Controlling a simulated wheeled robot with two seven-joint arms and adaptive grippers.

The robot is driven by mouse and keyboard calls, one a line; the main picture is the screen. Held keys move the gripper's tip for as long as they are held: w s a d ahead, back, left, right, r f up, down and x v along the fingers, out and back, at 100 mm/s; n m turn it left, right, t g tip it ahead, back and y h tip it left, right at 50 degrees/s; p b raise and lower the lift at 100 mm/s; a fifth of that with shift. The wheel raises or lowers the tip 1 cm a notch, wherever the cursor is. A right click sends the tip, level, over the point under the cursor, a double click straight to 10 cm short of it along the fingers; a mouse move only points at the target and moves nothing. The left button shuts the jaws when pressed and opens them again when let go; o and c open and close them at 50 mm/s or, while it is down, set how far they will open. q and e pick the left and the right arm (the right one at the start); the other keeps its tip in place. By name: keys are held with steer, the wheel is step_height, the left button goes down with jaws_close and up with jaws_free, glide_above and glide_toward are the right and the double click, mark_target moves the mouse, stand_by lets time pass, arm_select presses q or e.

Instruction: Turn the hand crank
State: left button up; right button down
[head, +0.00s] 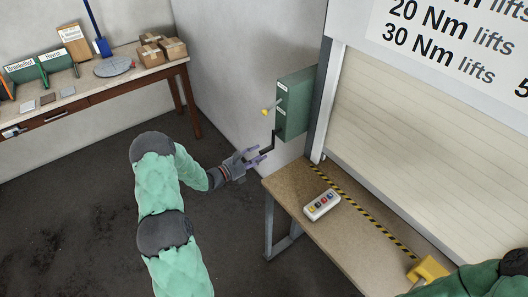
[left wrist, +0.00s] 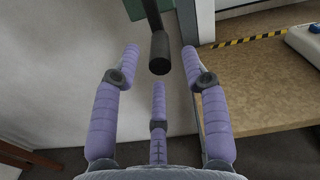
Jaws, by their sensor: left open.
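The hand crank (head: 268,146) is a black bent arm below a green box (head: 296,103) on the wall beside the shutter. In the left wrist view its black cylindrical grip (left wrist: 160,52) points toward me, between the two upper fingertips and above the lower one. My left gripper (head: 255,157) is open, with its purple fingers spread around the end of the grip; I see gaps between fingers and grip. In the left wrist view the gripper (left wrist: 160,65) holds nothing. My right gripper is not visible; only part of that arm shows at the lower right.
A yellow-knobbed lever (head: 268,111) sticks out of the green box. A wooden bench (head: 290,190) below carries a push-button box (head: 322,205) and a yellow object (head: 428,270). The roller shutter (head: 430,140) stands behind it. A workbench (head: 110,82) with boxes is at the left.

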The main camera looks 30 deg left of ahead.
mark_target(264, 152)
arm_select(q)
steer(key=shift+x, duration=1.85)
jaws_close()
